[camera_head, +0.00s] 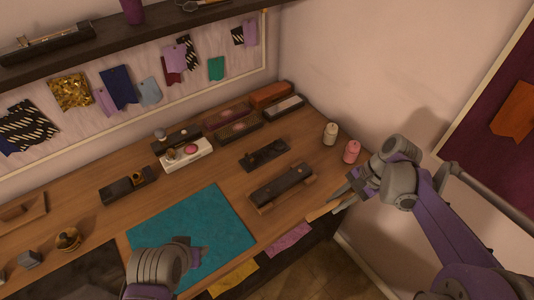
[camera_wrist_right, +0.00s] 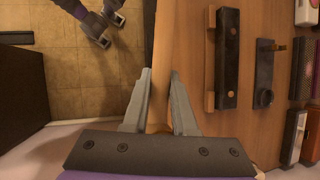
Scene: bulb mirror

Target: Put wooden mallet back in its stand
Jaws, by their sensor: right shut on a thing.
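My right gripper (camera_head: 350,190) is at the right front edge of the workbench, shut on a pale wooden bar, which looks like the wooden mallet's handle (camera_head: 324,210). In the right wrist view, the handle (camera_wrist_right: 161,50) runs between the two fingers (camera_wrist_right: 158,105) and away past the top edge. No mallet head is clearly visible. A dark bar on wooden end pieces (camera_head: 282,187) lies left of the gripper; I cannot tell whether it is the stand. My left gripper (camera_head: 198,252) is over the teal mat, mostly hidden by its wrist.
A dark holder (camera_head: 265,155) lies behind the dark bar. A white spool (camera_head: 330,133) and a pink spool (camera_head: 352,151) stand near the right wall. The teal mat (camera_head: 190,222) covers the front middle. Several boxes line the back.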

